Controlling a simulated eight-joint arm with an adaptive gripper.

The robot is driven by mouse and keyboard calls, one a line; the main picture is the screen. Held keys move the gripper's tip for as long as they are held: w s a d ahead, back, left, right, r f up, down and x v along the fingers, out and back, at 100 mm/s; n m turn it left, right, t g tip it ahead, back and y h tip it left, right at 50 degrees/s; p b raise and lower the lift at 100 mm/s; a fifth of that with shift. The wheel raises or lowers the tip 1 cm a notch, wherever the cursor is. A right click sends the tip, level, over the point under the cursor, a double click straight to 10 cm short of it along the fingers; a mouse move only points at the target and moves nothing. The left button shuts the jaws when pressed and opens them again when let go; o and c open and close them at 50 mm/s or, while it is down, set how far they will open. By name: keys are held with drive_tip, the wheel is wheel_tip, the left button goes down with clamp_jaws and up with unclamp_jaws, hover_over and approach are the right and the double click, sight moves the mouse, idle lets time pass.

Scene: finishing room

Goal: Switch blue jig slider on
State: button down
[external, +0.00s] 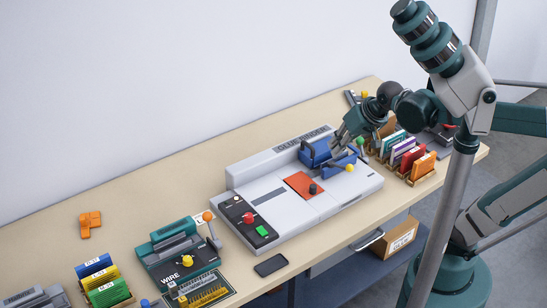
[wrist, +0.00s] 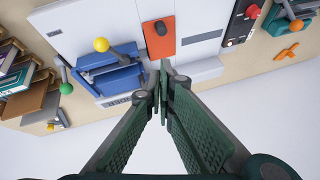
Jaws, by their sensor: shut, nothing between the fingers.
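The blue jig (external: 315,153) sits on the back of the white fixture (external: 340,193); it shows in the wrist view too (wrist: 112,80). A yellow ball knob (external: 349,168) on a short grey lever stands at the jig's front; the wrist view shows it clearly (wrist: 101,44). My gripper (external: 338,137) is shut and empty, close above the jig. In the wrist view its fingertips (wrist: 164,70) lie beside the jig's right edge, apart from the yellow knob. I cannot tell whether they touch the jig. The arm partly hides the jig's right side in the external view.
An orange-red plate (external: 299,182) with a black knob (external: 313,188) lies beside the jig. A black panel (external: 244,215) has red and green buttons. A green-knobbed lever (external: 360,141) and a file rack (external: 410,160) stand right. A teal wire machine (external: 180,255) stands left.

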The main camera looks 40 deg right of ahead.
sight(149, 303)
drive_tip(key=w+a+f+m+g+y+p, duration=0.1)
drive_tip(key=w+a+m+g+y, duration=0.2)
drive_tip(key=a, duration=1.3)
drive_tip(key=w+a+m+g+y+p, duration=0.1)
drive_tip(key=w+a+m, duration=0.35)
drive_tip(key=a, duration=1.15)
drive_tip(key=s+a+f+m+g, duration=0.1)
drive_tip(key=a+f, duration=0.3)
drive_tip(key=a, duration=0.6)
drive_tip(key=s+a+f+m+g+y+p, duration=0.1)
drive_tip(key=s+a+f+g, duration=0.2)
drive_tip(key=a, duration=0.7)
drive_tip(key=s+a+f+m+g+y+p, duration=0.1)
drive_tip(key=s+a+f+g, duration=0.1)
drive_tip(key=a, duration=0.8)
drive_tip(key=shift+s+a+f, duration=0.2)
drive_tip(key=shift+s+f, duration=0.25)
drive_tip(key=shift+f, duration=0.2)
drive_tip(key=shift+s+a+f, duration=0.2)
drive_tip(key=shift+s+f, duration=0.25)
drive_tip(key=shift+f, duration=0.2)
drive_tip(key=shift+f, duration=0.1)
drive_tip(key=shift+b+x, duration=0.65)
drive_tip(key=shift+x, duration=4.2)
